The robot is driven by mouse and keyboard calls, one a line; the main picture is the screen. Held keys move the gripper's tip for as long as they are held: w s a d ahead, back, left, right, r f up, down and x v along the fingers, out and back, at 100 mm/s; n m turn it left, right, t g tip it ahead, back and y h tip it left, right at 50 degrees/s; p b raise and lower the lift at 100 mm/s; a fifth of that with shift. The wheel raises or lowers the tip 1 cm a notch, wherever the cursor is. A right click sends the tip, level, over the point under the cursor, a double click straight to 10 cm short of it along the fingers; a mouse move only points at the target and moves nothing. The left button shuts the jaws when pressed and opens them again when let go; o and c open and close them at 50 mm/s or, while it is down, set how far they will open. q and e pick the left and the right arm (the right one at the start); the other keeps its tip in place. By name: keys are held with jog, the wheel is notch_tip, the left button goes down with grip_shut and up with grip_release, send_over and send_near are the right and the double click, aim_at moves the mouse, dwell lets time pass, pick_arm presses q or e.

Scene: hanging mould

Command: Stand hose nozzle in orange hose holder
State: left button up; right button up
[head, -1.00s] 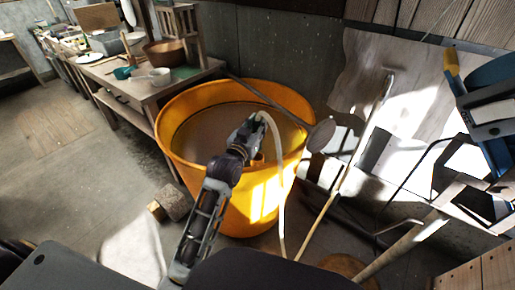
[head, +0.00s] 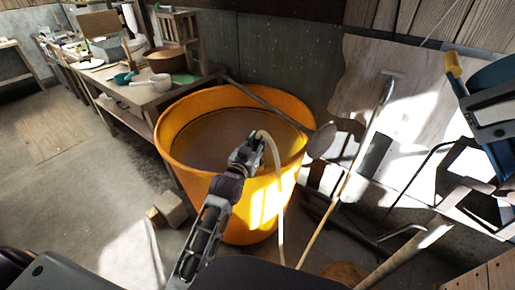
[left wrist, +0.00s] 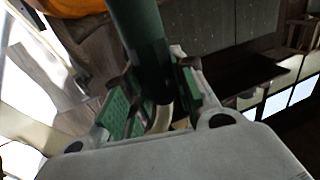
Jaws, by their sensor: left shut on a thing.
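My left gripper (head: 256,146) is over the near rim of a large orange tub (head: 190,152) and is shut on the hose nozzle. In the left wrist view the nozzle is a dark green cylinder (left wrist: 140,40) between the green-padded fingers (left wrist: 155,100). A cream hose (head: 280,205) arches from the gripper and hangs down in front of the tub. The nozzle's far end is cut off by the wrist view's top edge. I cannot tell whether the tub is the hose holder; no other orange holder shows clearly. My right gripper is not in view.
A workbench (head: 150,95) with bowls stands at the back left. A long-handled tool (head: 262,100) leans across the tub. Poles (head: 345,180) and a blue item (head: 490,75) are at the right. A stone block (head: 172,208) lies left of the tub. Floor at left is mostly clear.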

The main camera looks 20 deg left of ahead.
pick_arm(q)
jog(key=shift+f, duration=1.15)
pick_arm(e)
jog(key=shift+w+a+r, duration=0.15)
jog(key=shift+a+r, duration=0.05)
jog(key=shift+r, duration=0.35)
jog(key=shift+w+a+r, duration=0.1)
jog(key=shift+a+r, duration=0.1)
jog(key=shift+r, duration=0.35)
pick_arm(q)
jog(key=shift+f, duration=0.3)
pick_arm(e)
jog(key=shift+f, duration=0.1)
pick_arm(q)
jog(key=o, duration=0.9)
jog(key=shift+o, duration=0.8)
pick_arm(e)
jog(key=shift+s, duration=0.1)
